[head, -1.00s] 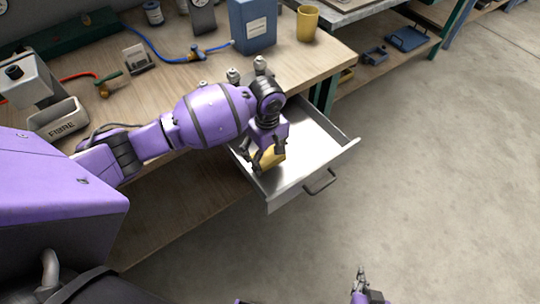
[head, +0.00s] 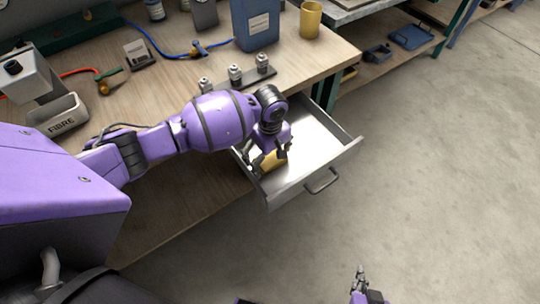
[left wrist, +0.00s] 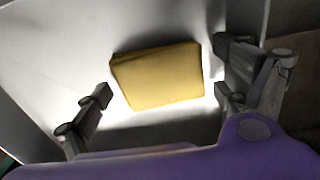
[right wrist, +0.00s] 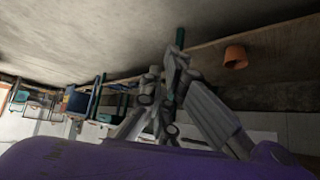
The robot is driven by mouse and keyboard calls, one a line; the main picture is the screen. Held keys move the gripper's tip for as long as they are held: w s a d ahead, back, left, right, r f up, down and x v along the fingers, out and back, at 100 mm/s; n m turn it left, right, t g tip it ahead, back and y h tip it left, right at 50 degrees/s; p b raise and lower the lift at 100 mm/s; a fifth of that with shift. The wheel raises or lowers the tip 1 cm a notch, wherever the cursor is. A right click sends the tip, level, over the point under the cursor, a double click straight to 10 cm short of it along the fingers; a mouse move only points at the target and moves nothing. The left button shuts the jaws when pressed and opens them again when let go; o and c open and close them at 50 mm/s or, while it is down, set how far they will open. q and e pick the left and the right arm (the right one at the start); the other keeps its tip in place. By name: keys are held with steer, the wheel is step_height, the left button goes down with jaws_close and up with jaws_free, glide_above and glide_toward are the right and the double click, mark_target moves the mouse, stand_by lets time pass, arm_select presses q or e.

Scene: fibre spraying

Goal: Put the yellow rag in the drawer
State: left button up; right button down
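The drawer (head: 320,158) is pulled out from under the workbench. The folded yellow rag (head: 271,161) lies on the light drawer floor, near the drawer's left side in the head view. It also shows flat in the left wrist view (left wrist: 158,78). My left gripper (head: 272,160) is inside the drawer above the rag. Its fingers are spread to either side, with gaps between them and the rag. My right gripper (head: 360,269) is low over the floor, away from the drawer. In the right wrist view (right wrist: 167,72) its fingertips are together, with nothing seen between them.
The workbench top (head: 175,75) holds a blue canister (head: 256,25), a yellow cup (head: 310,19), a rack of small fittings (head: 236,77) and a fibre tray (head: 57,117). The drawer's handle (head: 322,182) faces the open floor. The floor to the right is clear.

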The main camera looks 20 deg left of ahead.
mark_target(270, 156)
arm_select(q)
steer(key=shift+r, duration=0.1)
step_height(270, 156, up, 12)
steer(key=p, duration=0.1)
steer(key=shift+p, duration=0.3)
arm_select(e)
steer(key=shift+w+a+r, duration=0.25)
steer(key=shift+w+r, duration=0.05)
steer(key=shift+r, duration=0.25)
arm_select(q)
steer(key=shift+r, duration=0.1)
arm_select(e)
steer(key=shift+s, duration=0.1)
steer(key=shift+w+r, duration=0.25)
steer(key=shift+r, duration=0.05)
arm_select(q)
steer(key=shift+r, duration=0.1)
arm_select(e)
steer(key=shift+f, duration=0.1)
